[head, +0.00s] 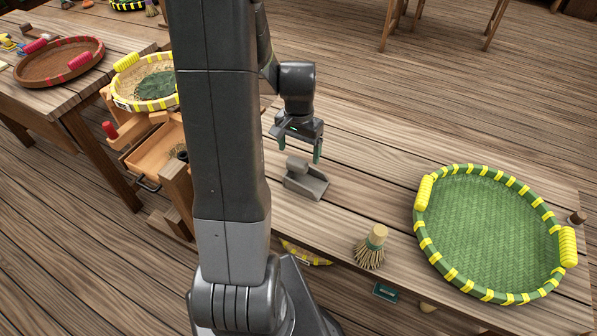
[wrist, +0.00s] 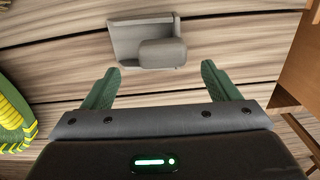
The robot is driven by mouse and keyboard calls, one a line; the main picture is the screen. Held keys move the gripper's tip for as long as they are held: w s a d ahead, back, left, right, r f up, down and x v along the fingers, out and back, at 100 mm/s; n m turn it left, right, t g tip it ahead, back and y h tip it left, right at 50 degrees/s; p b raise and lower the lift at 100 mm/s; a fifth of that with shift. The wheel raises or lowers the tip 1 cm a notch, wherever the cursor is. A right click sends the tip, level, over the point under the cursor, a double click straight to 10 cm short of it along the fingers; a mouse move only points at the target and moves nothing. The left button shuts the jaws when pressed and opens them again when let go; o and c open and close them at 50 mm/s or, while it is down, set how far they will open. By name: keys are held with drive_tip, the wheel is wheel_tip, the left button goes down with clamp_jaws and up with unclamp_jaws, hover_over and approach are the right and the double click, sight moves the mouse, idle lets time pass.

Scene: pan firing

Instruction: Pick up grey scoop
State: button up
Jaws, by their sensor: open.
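The grey scoop (head: 304,180) lies on the wooden table (head: 360,155) just below my gripper in the head view. It has a broad, shallow body and a short rounded handle. In the wrist view the scoop (wrist: 147,40) is ahead of my fingers, with its handle (wrist: 163,53) toward me, between the two finger lines. My gripper (head: 297,152) is open and empty above the scoop. Its green fingers also show in the wrist view (wrist: 160,85), spread apart. A gap shows between the fingertips and the scoop.
A brush (head: 371,248) stands in front of the scoop. A large green tray with yellow binding (head: 421,235) lies at the right. At the left are an open wooden drawer (head: 150,165) and another yellow-bound tray (head: 125,103). The table around the scoop is clear.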

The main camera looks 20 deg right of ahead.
sight(297, 160)
drive_tip(key=shift+a+f+p, duration=0.15)
drive_tip(key=shift+f+p, duration=0.15)
drive_tip(key=shift+f, duration=1.6)
drive_tip(key=shift+a+f+p, duration=0.15)
drive_tip(key=shift+f+p, duration=0.1)
drive_tip(key=shift+f, duration=1.65)
drive_tip(key=c, duration=1.4)
drive_tip(key=shift+o, duration=0.2)
drive_tip(key=shift+r, duration=0.1)
